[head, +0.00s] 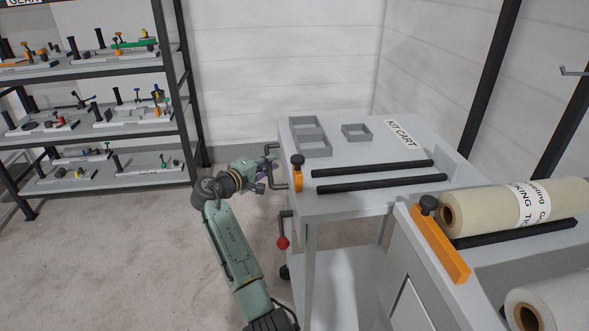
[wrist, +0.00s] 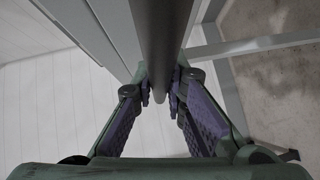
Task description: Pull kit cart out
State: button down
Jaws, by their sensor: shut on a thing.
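The kit cart (head: 375,150) is a light grey cart with a "KIT CART" label on its top, standing at the centre right in the head view. A dark bar handle (head: 276,186) sticks out from its left side. My gripper (head: 268,165) is at this handle. In the wrist view, the gripper (wrist: 161,95) has its purple-padded fingers on both sides of the dark handle bar (wrist: 160,40), shut on it. In the head view the fingertips are small and partly merge with the handle.
The cart top carries grey trays (head: 311,140) and two black rails (head: 375,175). A red-knobbed lever (head: 283,242) hangs below the handle. Shelving (head: 95,110) is at left. Floor (head: 130,260) between is clear.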

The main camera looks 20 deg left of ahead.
jog(key=s+a+b, duration=0.3)
jog(key=s+a, duration=0.4)
jog(key=a, duration=0.4)
jog(key=shift+s, duration=0.3)
jog(key=shift+a, duration=0.15)
jog(key=c, duration=1.8)
grip_release()
jog(key=shift+a, duration=0.15)
jog(key=shift+o, duration=1)
jog(key=v, duration=1.2)
jog(key=shift+d, duration=0.25)
jog(key=shift+a+y, duration=0.1)
jog(key=shift+y, duration=0.2)
